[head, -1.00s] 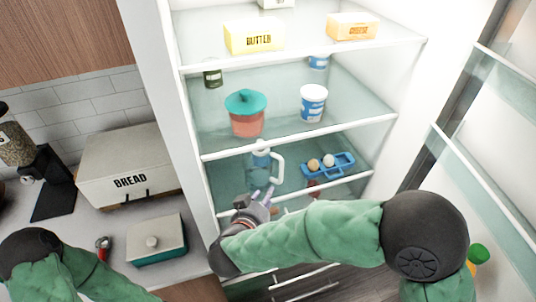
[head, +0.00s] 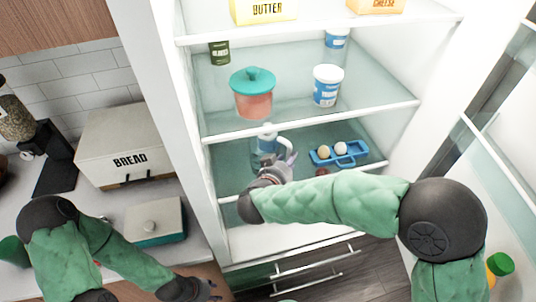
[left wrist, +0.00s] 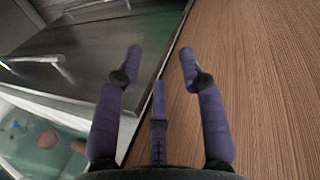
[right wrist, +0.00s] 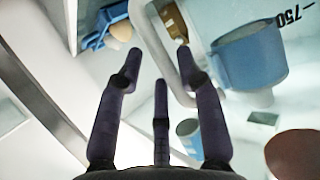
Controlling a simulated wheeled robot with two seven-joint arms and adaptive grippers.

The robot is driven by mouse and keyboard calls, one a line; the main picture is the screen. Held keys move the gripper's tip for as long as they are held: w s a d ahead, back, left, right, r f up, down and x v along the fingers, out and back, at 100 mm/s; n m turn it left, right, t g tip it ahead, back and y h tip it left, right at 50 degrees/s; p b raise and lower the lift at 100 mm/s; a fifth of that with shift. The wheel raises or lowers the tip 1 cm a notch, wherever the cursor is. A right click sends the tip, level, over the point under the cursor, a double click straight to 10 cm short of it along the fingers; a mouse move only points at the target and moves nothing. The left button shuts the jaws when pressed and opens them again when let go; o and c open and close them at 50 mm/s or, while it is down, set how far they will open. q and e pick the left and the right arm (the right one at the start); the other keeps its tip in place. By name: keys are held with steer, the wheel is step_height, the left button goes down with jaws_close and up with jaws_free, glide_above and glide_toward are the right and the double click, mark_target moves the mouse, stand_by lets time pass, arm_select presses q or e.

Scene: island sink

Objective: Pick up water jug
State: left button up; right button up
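The water jug (head: 266,142) stands on a lower fridge shelf, a clear-blue jug with a pale handle (head: 284,148). In the right wrist view the jug (right wrist: 250,58) shows a blue band and volume marks, and its pale handle runs close to the fingertips. My right gripper (head: 284,168) is at the shelf front, just before the handle. In the right wrist view its fingers (right wrist: 160,62) are spread; contact with the handle cannot be told. My left gripper (head: 208,290) is low by the counter and cabinet, open and empty in the left wrist view (left wrist: 160,62).
A blue egg holder (head: 340,153) with eggs sits right of the jug. The shelf (head: 300,135) above holds a teal-lidded container (head: 253,95) and a blue-white tub (head: 327,86). A bread box (head: 130,150) and a lidded dish (head: 153,220) stand on the counter. The fridge door is open at right.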

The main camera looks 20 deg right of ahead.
steer(key=shift+b+x, duration=0.3)
steer(key=shift+x, duration=1.1)
jaws_close()
steer(key=shift+r, duration=0.15)
